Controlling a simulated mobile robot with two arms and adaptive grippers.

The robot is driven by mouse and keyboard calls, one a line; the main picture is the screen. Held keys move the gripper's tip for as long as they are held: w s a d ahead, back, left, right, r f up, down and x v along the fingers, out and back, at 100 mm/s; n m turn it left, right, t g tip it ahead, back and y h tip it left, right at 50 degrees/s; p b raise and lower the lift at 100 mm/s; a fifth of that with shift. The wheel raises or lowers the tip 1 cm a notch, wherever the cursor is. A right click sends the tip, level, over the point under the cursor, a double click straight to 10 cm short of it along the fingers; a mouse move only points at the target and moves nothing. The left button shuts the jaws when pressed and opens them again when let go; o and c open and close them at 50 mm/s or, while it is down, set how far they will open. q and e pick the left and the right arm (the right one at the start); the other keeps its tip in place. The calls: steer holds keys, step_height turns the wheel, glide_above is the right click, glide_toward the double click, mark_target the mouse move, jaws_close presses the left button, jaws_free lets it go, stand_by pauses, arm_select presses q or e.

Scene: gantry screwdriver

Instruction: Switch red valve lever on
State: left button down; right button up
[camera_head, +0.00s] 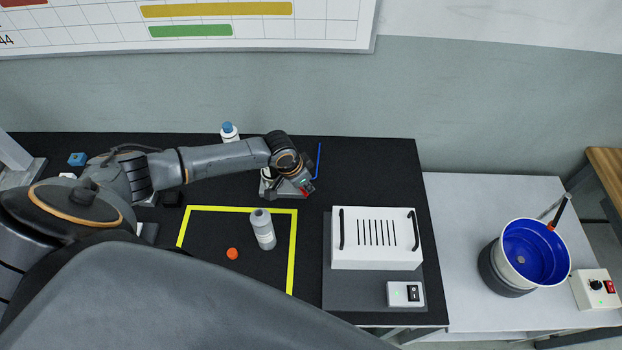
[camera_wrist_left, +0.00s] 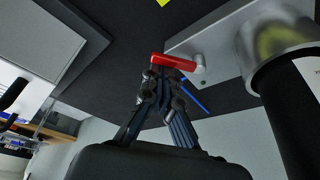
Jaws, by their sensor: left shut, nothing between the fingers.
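The red valve lever (camera_wrist_left: 178,62) shows in the left wrist view, on a grey metal plate (camera_wrist_left: 215,42). In the head view the lever (camera_head: 306,192) is a small red patch, mostly hidden by my left arm's end. My left gripper (camera_wrist_left: 162,78) is shut with nothing between its fingers. Its fingertips are right at the lever in the left wrist view; I cannot tell if they touch it. In the head view the left gripper (camera_head: 304,183) is over the valve plate and its fingers are hard to make out. My right gripper is not in view.
A blue rod (camera_head: 319,160) stands close behind the valve. A grey bottle (camera_head: 263,230) and an orange cap (camera_head: 232,254) are inside a yellow frame on the black table. A white slotted box (camera_head: 377,238) is to the right. A blue-lined pot (camera_head: 535,251) is on the side table.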

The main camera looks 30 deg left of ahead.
arm_select(q)
steer(key=m, duration=0.1)
steer(key=s+m, duration=0.1)
steer(key=m+g+h, duration=0.1)
steer(key=m, duration=0.1)
steer(key=shift+s+a, duration=0.25)
steer(key=shift+a, duration=0.1)
steer(key=shift+s+a, duration=0.15)
steer(key=shift+s, duration=0.1)
steer(key=shift+s+a, duration=0.1)
steer(key=shift+a, duration=0.1)
stand_by(0.4)
